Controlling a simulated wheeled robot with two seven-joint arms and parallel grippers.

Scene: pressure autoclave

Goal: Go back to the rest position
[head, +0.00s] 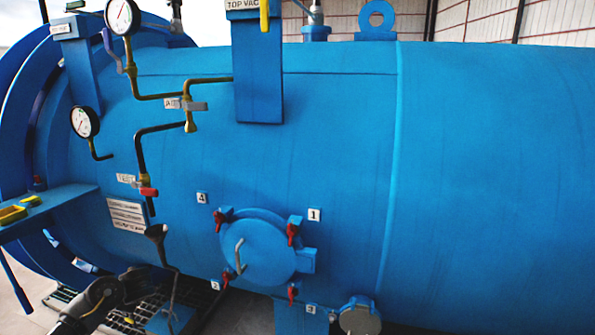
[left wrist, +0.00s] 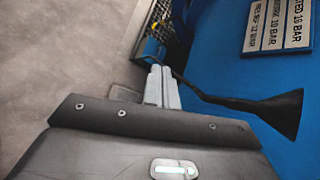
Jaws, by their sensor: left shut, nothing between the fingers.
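My left gripper (left wrist: 162,72) shows in the left wrist view with its two light grey fingers together and nothing between them. It is beside a black funnel (left wrist: 285,113) on a thin pipe and appears apart from it. In the head view my left arm is at the lower left, near the same funnel (head: 156,231); the fingertips cannot be made out there. The large blue autoclave (head: 480,190) fills most of the head view. My right gripper is in neither view.
A round hatch (head: 265,255) with red clamps is on the autoclave's side. Gauges (head: 122,16), pipes and a red-handled valve (head: 148,192) stick out at the left. A blue shelf (head: 60,202) is at the far left. A metal grating (head: 185,290) lies low behind my arm. Grey floor (left wrist: 60,60) is open on the left.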

